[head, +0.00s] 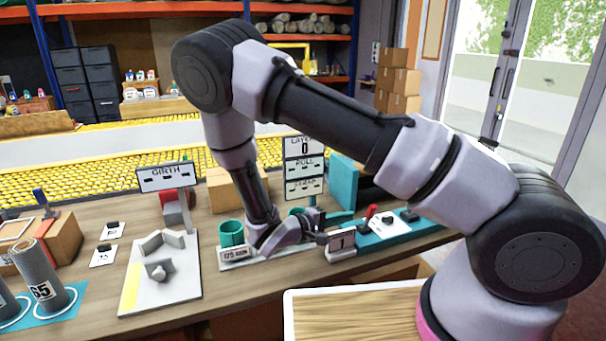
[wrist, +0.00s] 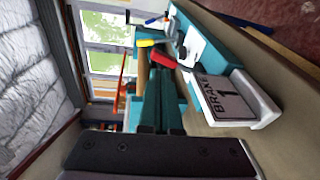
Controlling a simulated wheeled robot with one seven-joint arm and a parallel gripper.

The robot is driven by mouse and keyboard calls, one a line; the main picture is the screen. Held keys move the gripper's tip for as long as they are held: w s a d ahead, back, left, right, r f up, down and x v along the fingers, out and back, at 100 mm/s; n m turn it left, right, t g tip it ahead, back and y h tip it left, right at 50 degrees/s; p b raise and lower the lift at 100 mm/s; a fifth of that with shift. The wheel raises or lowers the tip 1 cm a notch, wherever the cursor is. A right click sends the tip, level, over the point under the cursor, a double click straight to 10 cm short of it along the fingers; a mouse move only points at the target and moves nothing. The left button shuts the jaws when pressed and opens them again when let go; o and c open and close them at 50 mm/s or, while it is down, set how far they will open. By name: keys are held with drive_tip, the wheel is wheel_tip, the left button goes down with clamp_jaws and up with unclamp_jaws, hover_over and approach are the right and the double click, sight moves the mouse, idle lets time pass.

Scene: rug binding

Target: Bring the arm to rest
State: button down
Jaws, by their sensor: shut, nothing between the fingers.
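My arm reaches over the workbench (head: 100,210), bent high at the elbow, with its lower part hanging down. My gripper (head: 320,238) is low over the middle of the bench, shut and empty. In the wrist view, the dark body of my gripper fills the bottom. The brake label with a 1 (wrist: 225,98) lies close on the right.
The GIRTH sign (head: 166,177) and a grey fixture (head: 160,262) are farther left, with rolled pieces (head: 40,270) at the edge. A teal panel with a red lever (head: 371,211) is on the right.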

drive_tip(key=s+d+r+m+y, duration=0.35)
drive_tip(key=s+r+y, duration=0.2)
drive_tip(key=r, duration=0.75)
drive_tip(key=s+d+r+m+y, duration=0.2)
drive_tip(key=s+r+m+y, duration=0.3)
drive_tip(key=r, duration=0.7)
drive_tip(key=s+d+r+m+y, duration=0.25)
drive_tip(key=r+y, duration=0.35)
drive_tip(key=r, duration=0.7)
drive_tip(key=w+f+n+g+h, duration=0.1)
drive_tip(key=w+f+n+g, duration=0.45)
drive_tip(key=w+f, duration=1.3)
wheel_tip(320, 180, down, 19)
drive_tip(key=w+n, duration=0.2)
drive_tip(key=shift+d+g+h, duration=0.35)
drive_tip(key=shift+d+g, duration=0.05)
drive_tip(key=shift+g, duration=0.05)
